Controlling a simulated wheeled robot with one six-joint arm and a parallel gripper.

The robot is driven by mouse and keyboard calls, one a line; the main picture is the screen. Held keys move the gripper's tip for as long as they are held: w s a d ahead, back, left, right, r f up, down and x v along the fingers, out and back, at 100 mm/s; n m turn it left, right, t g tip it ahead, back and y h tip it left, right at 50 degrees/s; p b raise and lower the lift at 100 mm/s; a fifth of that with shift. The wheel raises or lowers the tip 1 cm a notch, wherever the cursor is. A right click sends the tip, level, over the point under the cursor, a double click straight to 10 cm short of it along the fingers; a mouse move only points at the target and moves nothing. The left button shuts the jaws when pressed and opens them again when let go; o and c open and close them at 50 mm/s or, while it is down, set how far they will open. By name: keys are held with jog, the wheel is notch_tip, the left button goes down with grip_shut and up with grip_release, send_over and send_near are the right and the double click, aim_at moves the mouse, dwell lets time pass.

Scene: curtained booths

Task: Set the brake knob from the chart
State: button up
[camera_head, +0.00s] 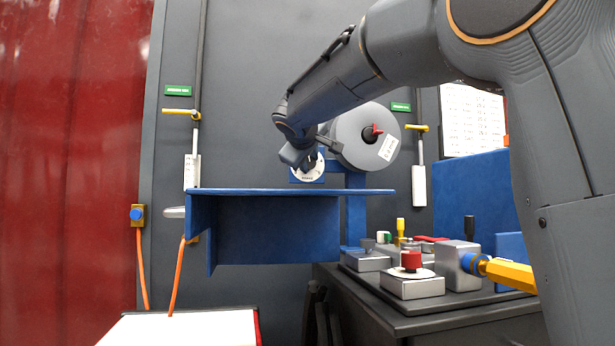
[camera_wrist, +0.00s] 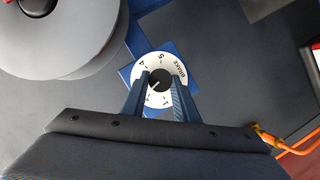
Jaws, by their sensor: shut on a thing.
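The brake knob (camera_wrist: 161,79) is a black knob at the centre of a white dial marked BRAKE on a blue plate. Around it the numbers 4 and 5 are readable, with others near the fingers partly hidden. A white line on the knob points toward the lower left of the wrist view. My gripper (camera_wrist: 159,82) is shut on the knob, one finger on each side. In the head view the dial (camera_head: 308,174) shows partly below my gripper (camera_head: 306,164). A white chart (camera_head: 472,122) hangs on the right wall; its writing is too small to read.
A grey reel (camera_head: 350,150) with a red knob is close right of the dial. A blue shelf (camera_head: 290,191) lies below my gripper. A bench at right carries several small devices, including a red knob (camera_head: 411,260). A red curtain (camera_head: 70,150) hangs at left.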

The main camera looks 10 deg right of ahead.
jog(key=shift+a+f+n+t+h+b, duration=0.1)
jog(key=shift+f+n+t+h+b, duration=0.2)
jog(key=shift+n+b, duration=0.85)
jog(key=shift+r+h+b, duration=0.15)
jog(key=shift+h+b, duration=0.15)
jog(key=shift+b, duration=0.1)
jog(key=o, duration=1.1)
jog(key=shift+c, duration=0.2)
jog(key=v, duration=0.7)
jog(key=shift+s, duration=0.4)
jog(key=shift+a+p, duration=0.1)
jog(key=shift+p, duration=0.2)
